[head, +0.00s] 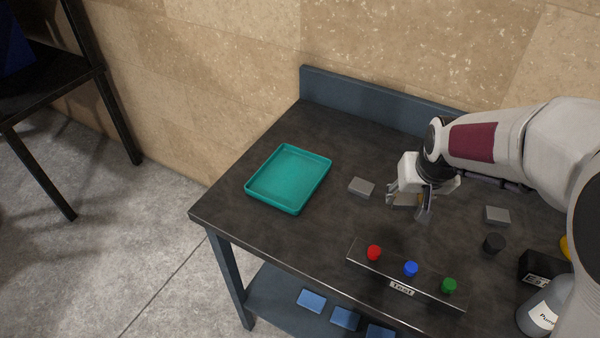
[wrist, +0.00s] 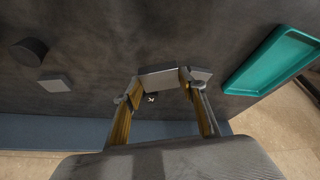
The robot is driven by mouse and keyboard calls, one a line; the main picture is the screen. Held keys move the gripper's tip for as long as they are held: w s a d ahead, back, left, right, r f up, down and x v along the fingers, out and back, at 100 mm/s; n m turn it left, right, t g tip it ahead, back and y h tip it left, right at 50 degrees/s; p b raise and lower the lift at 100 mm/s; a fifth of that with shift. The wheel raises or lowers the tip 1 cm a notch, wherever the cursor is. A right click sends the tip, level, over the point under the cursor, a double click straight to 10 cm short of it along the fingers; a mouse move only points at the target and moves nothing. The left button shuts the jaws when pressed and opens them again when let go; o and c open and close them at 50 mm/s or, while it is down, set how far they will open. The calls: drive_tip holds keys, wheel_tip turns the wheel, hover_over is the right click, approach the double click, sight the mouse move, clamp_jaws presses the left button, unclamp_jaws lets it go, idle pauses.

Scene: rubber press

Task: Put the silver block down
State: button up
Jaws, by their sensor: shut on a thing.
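In the wrist view my gripper (wrist: 160,90) is shut on a silver block (wrist: 158,76), held across the fingertips. In the head view the fingers mostly hide the held block. I cannot tell whether its underside touches the table. A similar grey block (head: 362,187) lies just left of my gripper; in the wrist view this block (wrist: 201,73) shows beside the right fingertip. Another grey block (head: 497,215) lies to the right.
A teal tray (head: 249,188) stands empty on the table's left. A button panel (head: 362,262) with red, blue and green buttons is at the front. A black cylinder (head: 494,243), a black box (head: 540,268) and a bottle (head: 540,312) are at the right. Bare table separates tray and panel.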

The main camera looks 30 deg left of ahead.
drive_tip(key=s+a+n+g+y, duration=0.15)
drive_tip(key=a+n, duration=0.35)
drive_tip(key=a, duration=1.4)
wheel_tip(320, 180, up, 4)
drive_tip(key=n, duration=0.3)
hover_over(293, 189)
drive_tip(key=d, duration=0.1)
drive_tip(key=shift+s+d+g+y, duration=0.15)
drive_tip(key=shift+s+g+y, duration=0.2)
drive_tip(key=shift+y, duration=0.1)
drive_tip(key=shift+n, duration=0.3)
drive_tip(key=shift+f, duration=0.1)
drive_tip(key=shift+f, duration=2.45)
drive_tip(key=shift+f, duration=0.1)
drive_tip(key=shift+f, duration=2.4)
drive_tip(key=shift+f, duration=0.15)
